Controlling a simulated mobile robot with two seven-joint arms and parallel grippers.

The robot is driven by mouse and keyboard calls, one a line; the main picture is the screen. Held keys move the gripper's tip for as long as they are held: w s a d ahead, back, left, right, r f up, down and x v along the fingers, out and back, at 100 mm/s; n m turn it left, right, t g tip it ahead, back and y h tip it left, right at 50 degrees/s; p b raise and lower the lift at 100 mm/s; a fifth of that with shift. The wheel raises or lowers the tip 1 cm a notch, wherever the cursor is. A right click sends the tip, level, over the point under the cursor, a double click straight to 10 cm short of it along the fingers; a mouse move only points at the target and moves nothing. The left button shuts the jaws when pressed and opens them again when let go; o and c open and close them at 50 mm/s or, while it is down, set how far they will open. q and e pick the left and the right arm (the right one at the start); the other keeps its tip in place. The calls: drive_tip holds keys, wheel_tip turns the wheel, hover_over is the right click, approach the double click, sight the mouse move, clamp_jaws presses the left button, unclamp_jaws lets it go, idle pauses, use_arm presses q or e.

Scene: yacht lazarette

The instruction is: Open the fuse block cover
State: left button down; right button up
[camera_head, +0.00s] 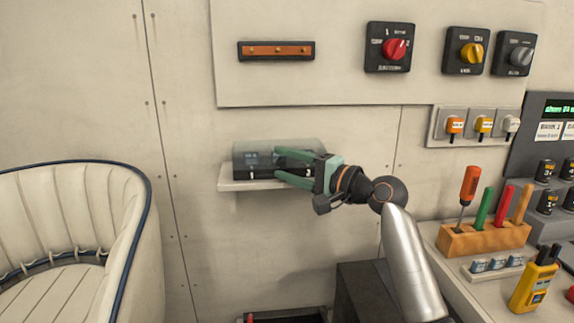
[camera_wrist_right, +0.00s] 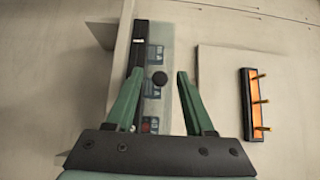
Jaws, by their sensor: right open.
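The fuse block (camera_head: 250,160) sits on a small white wall shelf (camera_head: 236,185), under a clear, smoky cover (camera_head: 262,146) that appears to be down over it. My right gripper (camera_head: 278,164) reaches in from the right, with its green fingers in front of the block. In the right wrist view the fuse block (camera_wrist_right: 153,60) shows labels behind the cover. My left gripper is not in view.
A copper bar (camera_head: 276,50) and red, yellow and grey rotary switches are on the wall panel above. A cream seat (camera_head: 75,240) is at left. At right, a bench holds a wooden tool rack (camera_head: 484,238) and a yellow meter (camera_head: 535,285).

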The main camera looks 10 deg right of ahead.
clamp_jaws()
idle(0.3)
idle(1.1)
